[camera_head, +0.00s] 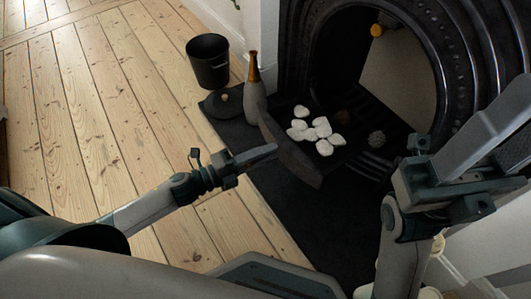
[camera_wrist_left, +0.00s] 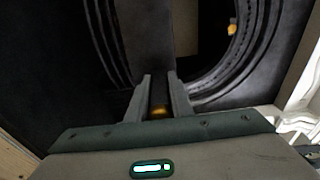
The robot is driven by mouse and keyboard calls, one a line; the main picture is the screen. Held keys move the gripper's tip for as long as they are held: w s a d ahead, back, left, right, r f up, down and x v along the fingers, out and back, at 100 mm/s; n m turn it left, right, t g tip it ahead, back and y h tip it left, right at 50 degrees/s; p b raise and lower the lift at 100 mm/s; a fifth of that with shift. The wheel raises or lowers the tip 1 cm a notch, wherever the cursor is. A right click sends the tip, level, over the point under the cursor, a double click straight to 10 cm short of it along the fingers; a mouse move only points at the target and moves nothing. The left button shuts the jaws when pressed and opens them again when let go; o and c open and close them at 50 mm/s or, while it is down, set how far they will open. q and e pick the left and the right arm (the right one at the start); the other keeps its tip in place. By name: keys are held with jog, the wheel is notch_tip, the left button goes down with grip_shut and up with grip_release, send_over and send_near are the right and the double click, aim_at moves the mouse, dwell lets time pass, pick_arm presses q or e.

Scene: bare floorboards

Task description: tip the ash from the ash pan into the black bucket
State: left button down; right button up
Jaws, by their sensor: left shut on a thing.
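The black bucket (camera_head: 208,66) stands upright on the floorboards at the back, left of the fireplace. My left gripper (camera_head: 268,153) is shut at a dark, tilted panel (camera_head: 290,150), which seems to be the near wall of the ash pan. In the left wrist view, a dark handle with a brassy glint (camera_wrist_left: 160,103) sits between the fingers. Several white lumps (camera_head: 311,131) show just behind the panel; I cannot tell whether they lie in the pan or on the hearth. No loose ash is clear. My right gripper (camera_head: 490,140) is at the right; its jaw gap is unclear.
A grey bottle with a gold neck (camera_head: 253,88) and a dark round lid with a knob (camera_head: 224,99) stand between bucket and panel. The black arched fireplace surround (camera_head: 465,50) rises behind. Floorboards at left are clear.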

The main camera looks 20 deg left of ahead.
pick_arm(q)
jog(key=shift+w+r, duration=0.1)
jog(key=shift+r, duration=0.05)
jog(key=shift+w+d+r+y, duration=0.1)
jog(key=shift+w+r+y, duration=0.2)
jog(key=shift+r, duration=0.15)
jog(key=w+a+r+n+t+y+p, duration=0.1)
jog(key=r+n+y, duration=0.3)
jog(key=r, duration=0.5)
jog(key=w+a+r+n+t+y, duration=0.3)
jog(key=a+r+n+t+y, duration=0.1)
jog(key=r+y, duration=0.4)
jog(key=shift+a+r+n+p, duration=0.35)
jog(key=shift+r+n, duration=0.15)
jog(key=shift+r, duration=0.2)
jog(key=shift+w, duration=0.1)
